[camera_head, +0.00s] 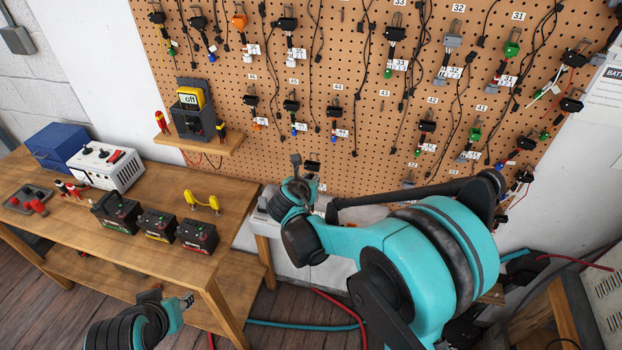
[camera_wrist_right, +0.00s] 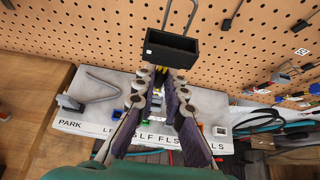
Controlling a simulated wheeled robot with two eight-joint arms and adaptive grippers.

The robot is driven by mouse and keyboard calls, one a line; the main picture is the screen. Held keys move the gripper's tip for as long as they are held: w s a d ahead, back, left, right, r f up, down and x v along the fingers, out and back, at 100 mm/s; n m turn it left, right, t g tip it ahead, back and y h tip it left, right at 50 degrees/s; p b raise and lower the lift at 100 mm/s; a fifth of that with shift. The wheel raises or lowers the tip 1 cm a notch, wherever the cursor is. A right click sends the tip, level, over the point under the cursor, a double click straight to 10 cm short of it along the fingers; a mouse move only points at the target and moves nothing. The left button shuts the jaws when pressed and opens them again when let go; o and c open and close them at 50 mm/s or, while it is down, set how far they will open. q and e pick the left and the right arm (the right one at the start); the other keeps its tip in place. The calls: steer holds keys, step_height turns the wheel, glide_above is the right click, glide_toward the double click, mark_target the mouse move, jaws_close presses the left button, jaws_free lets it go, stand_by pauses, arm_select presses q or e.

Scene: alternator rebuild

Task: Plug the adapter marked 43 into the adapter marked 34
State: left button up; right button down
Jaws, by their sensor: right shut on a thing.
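My right gripper (camera_head: 300,184) is low in front of the pegboard, mostly behind my own arm. In the right wrist view its fingers (camera_wrist_right: 164,100) close on the lower part of a black adapter (camera_wrist_right: 171,48), with bits of yellow between the tips. A grey wire hook rises from or behind the adapter; I cannot tell whether it hangs on it. I cannot read the adapter's number. Several adapters hang in rows under number cards, including one under 44 (camera_head: 334,110) and one under 33 (camera_head: 395,33). I cannot make out card 34. My left gripper (camera_head: 186,301) is at the bottom left, its opening unclear.
The pegboard (camera_head: 270,150) is crowded with cables. A wooden bench (camera_head: 165,205) at left holds batteries (camera_head: 115,213), a white power unit (camera_head: 105,165) and yellow clamps (camera_head: 202,202). A grey labelled panel (camera_wrist_right: 90,118) lies below the right gripper.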

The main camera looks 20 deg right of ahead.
steer(key=shift+f+b, duration=0.75)
steer(key=shift+b, duration=0.05)
stand_by(1.4)
steer(key=c, duration=1.5)
jaws_free()
steer(key=v, duration=1.2)
